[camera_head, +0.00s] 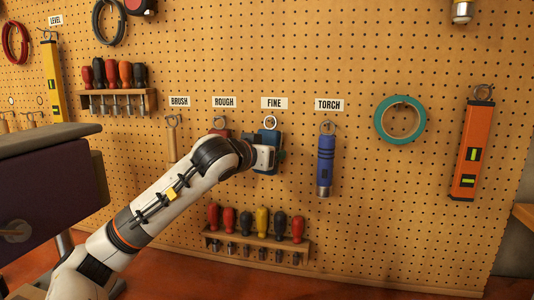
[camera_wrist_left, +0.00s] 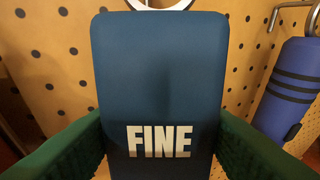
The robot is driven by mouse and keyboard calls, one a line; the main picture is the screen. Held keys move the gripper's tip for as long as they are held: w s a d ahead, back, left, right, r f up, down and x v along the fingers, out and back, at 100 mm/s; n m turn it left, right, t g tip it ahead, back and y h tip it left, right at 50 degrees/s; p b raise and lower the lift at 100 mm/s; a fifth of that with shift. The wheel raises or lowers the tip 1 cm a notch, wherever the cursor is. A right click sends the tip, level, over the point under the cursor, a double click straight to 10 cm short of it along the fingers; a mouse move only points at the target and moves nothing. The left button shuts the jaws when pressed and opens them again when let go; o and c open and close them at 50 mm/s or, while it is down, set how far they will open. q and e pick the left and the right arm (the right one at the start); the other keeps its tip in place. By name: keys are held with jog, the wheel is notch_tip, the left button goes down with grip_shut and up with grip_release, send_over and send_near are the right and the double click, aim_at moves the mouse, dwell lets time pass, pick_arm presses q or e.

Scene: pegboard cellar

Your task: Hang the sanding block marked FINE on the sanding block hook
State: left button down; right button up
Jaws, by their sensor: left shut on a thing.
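The blue sanding block marked FINE (camera_wrist_left: 160,90) fills the middle of the left wrist view, upright, with its label readable. In the head view the block (camera_head: 268,139) is against or close to the pegboard, below the FINE sign (camera_head: 274,103). A pale ring (camera_head: 270,122) shows at its top, under the sign; I cannot tell whether it is over the hook. My left gripper (camera_head: 270,157) is shut on the block, with green fingers on both sides in the left wrist view. My right gripper is not in view.
A blue torch (camera_head: 326,160) hangs close on the right under TORCH. A red block (camera_head: 220,133) under ROUGH is partly hidden by my arm, and a brush handle (camera_head: 172,140) hangs further left. A screwdriver rack (camera_head: 258,245) is below.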

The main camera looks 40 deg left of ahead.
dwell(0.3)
pick_arm(q)
jog(key=c, duration=0.6)
grip_release()
jog(key=shift+o, duration=0.2)
jog(key=b+v, duration=0.7)
jog(key=v, duration=0.5)
